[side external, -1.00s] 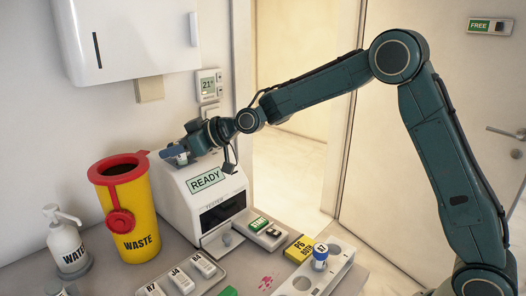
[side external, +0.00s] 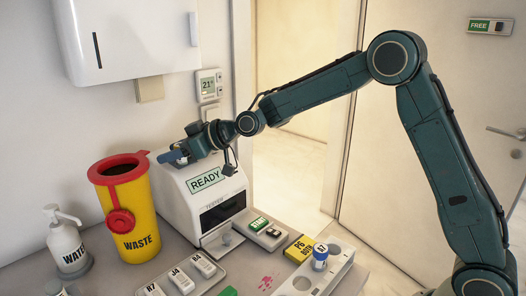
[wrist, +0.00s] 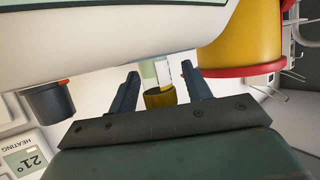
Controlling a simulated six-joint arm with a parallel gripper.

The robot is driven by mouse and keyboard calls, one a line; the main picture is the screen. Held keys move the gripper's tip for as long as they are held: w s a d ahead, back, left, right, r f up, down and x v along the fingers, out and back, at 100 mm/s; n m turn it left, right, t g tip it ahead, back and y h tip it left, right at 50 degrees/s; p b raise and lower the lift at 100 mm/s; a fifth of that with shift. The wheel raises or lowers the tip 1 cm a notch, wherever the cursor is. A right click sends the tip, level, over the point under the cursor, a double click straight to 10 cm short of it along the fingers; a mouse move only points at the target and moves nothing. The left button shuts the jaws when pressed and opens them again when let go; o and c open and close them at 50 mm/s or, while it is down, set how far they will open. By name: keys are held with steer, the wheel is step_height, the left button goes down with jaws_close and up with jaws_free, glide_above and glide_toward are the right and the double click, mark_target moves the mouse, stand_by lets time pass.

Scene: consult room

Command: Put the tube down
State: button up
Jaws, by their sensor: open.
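A clear tube with a yellow cap (wrist: 159,98) shows between the two fingers of my gripper (wrist: 160,88) in the wrist view. The fingers are apart, with a gap on each side of the cap. The clear body runs toward the white tester and its far end is hard to make out. In the side view my gripper (side external: 170,156) is at the upper left of the tester (side external: 205,187), whose screen reads READY. The tube cannot be made out there.
A yellow WASTE bin with a red lid (side external: 130,210) stands left of the tester. A white pump bottle (side external: 67,245) is further left. In front are a tray of labelled pieces (side external: 182,277), a yellow P6 BOTH block (side external: 299,249) and a rack with a blue-capped tube (side external: 320,257).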

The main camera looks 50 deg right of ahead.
steer(key=shift+r, duration=0.1)
steer(key=shift+r, duration=0.15)
steer(key=shift+s+d+r, duration=0.3)
steer(key=shift+s, duration=0.1)
steer(key=v, duration=1.1)
steer(key=s+d+f+m+g+h, duration=0.1)
steer(key=s+d+m+g+h, duration=0.1)
steer(key=s, duration=0.9)
steer(key=s+d+f+m+g+h, duration=0.1)
steer(key=s+d+f+m+h, duration=0.1)
steer(key=s, duration=1)
steer(key=s+d+f+m+g+h, duration=0.1)
steer(key=s+d, duration=0.4)
steer(key=s, duration=0.7)
steer(key=shift+f+m+g+h, duration=0.2)
steer(key=shift+m+g+h, duration=0.65)
steer(key=shift+h, duration=0.35)
